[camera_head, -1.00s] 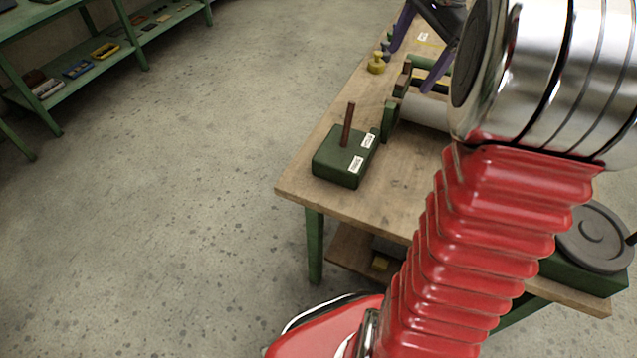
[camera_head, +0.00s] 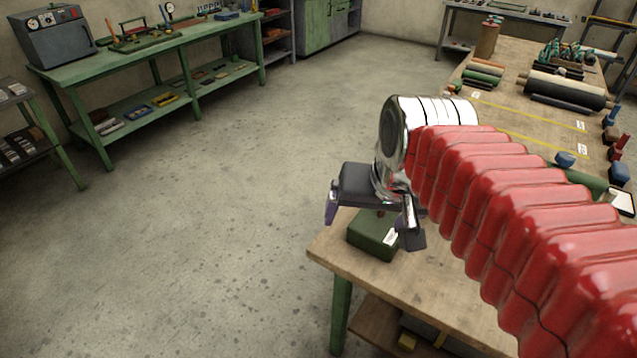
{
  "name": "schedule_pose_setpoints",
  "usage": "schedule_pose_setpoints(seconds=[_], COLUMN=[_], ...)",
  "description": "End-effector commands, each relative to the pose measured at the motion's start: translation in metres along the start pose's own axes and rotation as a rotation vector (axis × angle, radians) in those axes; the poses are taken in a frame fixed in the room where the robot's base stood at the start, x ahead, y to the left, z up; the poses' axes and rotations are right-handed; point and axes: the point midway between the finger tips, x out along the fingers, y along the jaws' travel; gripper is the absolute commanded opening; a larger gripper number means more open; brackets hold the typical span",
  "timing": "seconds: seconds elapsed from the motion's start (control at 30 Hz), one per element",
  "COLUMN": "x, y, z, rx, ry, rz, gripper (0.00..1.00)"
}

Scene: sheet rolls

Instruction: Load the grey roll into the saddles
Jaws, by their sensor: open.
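My gripper (camera_head: 372,228) is open, at the near left corner of the long wooden bench. Its two dark fingers stand apart over the green block (camera_head: 374,236) with a white label. I see nothing between the fingers, and I cannot tell whether they touch the block. The pale grey roll and the green saddle-like brackets seen earlier beside this block are now hidden behind my red arm. A dark, nearly black roll (camera_head: 565,89) lies across the far part of the bench; I cannot tell whether it rests in saddles.
Several smaller coloured rolls (camera_head: 482,74) lie at the bench's far left. Blue and red parts (camera_head: 619,146) stand along its right edge. Yellow lines (camera_head: 530,141) cross the bench top (camera_head: 540,126). A green workbench (camera_head: 150,52) stands at the left; the floor between is clear.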

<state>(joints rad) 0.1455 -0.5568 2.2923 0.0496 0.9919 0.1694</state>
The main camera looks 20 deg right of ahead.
Motion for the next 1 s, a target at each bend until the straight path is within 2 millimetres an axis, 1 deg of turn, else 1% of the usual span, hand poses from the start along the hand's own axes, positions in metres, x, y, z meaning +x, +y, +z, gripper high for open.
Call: schedule_pose_setpoints(seconds=[0.03,0.1,0.2,0.3,0.43,1.0], x=[0.001,0.005,0.009,0.013,0.015,0.015], y=[-0.005,-0.010,-0.014,-0.016,-0.017,-0.017], z=[0.015,0.031,0.051,0.063,0.068,0.067], rx=[-0.062,-0.144,-0.242,-0.305,-0.333,-0.329], ry=[0.013,0.031,0.052,0.067,0.073,0.072], rz=[-0.008,-0.014,-0.024,-0.028,-0.030,-0.029], gripper=[0.88,0.88,0.88,0.88,0.88,0.88])
